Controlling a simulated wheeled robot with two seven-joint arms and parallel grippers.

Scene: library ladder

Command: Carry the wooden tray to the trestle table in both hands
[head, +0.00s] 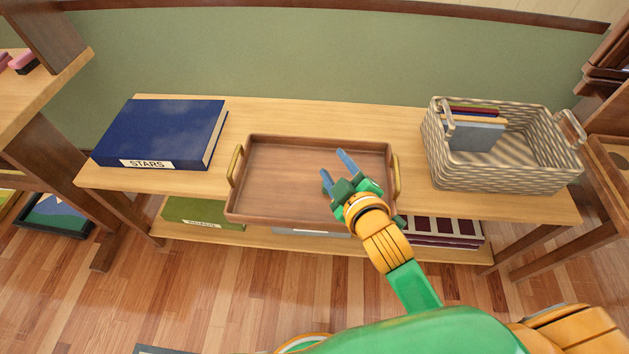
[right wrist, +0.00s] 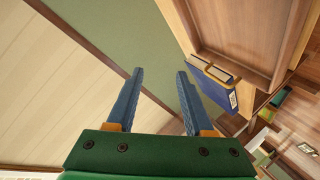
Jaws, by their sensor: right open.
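The wooden tray (head: 290,180) lies on the wooden shelf table in the middle of the head view. It is brown and empty, with brass handles at its left (head: 236,166) and right (head: 396,176) ends. My right gripper (head: 335,164) is open and empty, in front of the right half of the tray in the picture, left of the right handle. In the right wrist view its blue fingers (right wrist: 158,88) are apart with nothing between them, and the tray (right wrist: 240,35) shows at the upper right. My left gripper is not in view. The trestle table cannot be identified with certainty.
A large blue STARS book (head: 165,130) lies left of the tray. A woven basket (head: 500,170) holding books stands to the right. A lower shelf (head: 270,238) carries more books. Wooden furniture (head: 40,100) stands at the left edge. Bare floor (head: 200,295) shows in front.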

